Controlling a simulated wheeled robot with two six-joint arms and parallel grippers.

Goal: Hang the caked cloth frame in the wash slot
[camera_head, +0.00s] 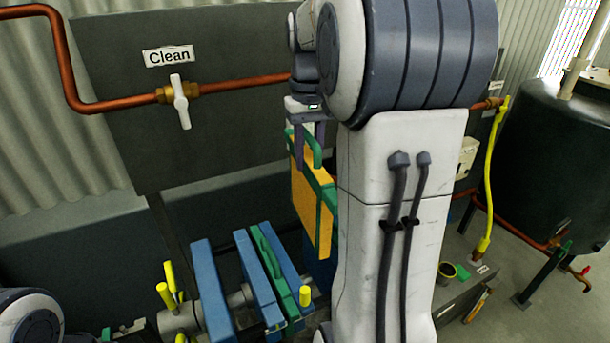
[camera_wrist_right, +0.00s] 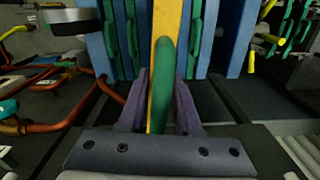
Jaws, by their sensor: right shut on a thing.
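The cloth frame (camera_head: 308,203) has a yellow-orange face and a green border with a green handle at its top. In the head view it hangs upright below my right gripper (camera_head: 312,133), partly hidden by my right arm. My right gripper is shut on its green handle. In the right wrist view the frame (camera_wrist_right: 165,30) is seen edge-on, its green handle (camera_wrist_right: 161,80) between the purple fingers of my right gripper (camera_wrist_right: 160,95). My left gripper is out of view. I cannot make out the wash slot for certain.
Below left of the frame stand upright blue plates (camera_head: 213,285) with a green frame (camera_head: 272,262) among them and yellow posts (camera_head: 305,296) nearby. A dark tank (camera_head: 555,150) stands right.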

